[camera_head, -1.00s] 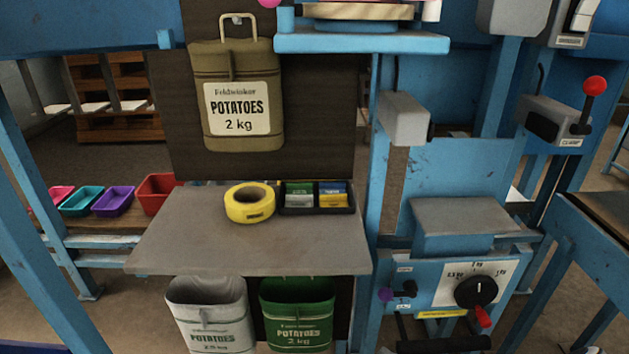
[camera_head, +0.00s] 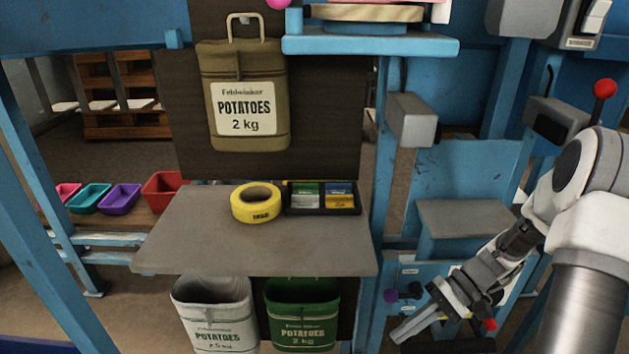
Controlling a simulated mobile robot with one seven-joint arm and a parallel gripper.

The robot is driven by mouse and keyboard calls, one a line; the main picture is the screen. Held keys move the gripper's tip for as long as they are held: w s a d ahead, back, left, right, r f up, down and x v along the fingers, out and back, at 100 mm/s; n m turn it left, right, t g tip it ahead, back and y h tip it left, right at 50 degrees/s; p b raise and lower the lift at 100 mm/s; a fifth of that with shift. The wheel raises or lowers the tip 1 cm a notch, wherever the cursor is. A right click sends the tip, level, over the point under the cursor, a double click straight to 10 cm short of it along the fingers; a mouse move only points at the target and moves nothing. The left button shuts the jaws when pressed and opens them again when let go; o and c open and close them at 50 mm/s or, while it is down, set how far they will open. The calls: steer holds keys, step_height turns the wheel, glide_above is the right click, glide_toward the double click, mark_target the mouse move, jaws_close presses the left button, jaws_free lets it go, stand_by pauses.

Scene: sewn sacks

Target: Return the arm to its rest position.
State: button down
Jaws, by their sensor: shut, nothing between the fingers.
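My arm shows at the lower right, in white and grey. My gripper (camera_head: 398,336) points down and to the left, in front of the blue machine's lower control panel. Its fingers are close together and nothing is held between them. I cannot tell whether the fingertips touch the dark bar below the panel.
A grey shelf (camera_head: 185,245) holds yellow tape (camera_head: 256,203) and a black tray (camera_head: 322,211) of small packets. A brown potato sack (camera_head: 242,62) hangs above; a grey sack (camera_head: 213,318) and a green sack (camera_head: 302,316) hang below. A red-knobbed lever (camera_head: 604,89) stands upper right.

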steer(key=s+a+r+n+t+h, duration=0.2)
steer(key=s+r+t+h, duration=0.35)
steer(key=r, duration=0.55)
steer(key=s+a+r+n+t+h, duration=0.1)
steer(key=s+r+t+h, duration=0.4)
steer(key=r, duration=0.6)
step_height(320, 180, up, 24)
steer(key=s+g+p, duration=0.1)
steer(key=p, duration=2.2)
steer(key=shift+p, duration=0.4)
steer(key=shift+a, duration=0.1)
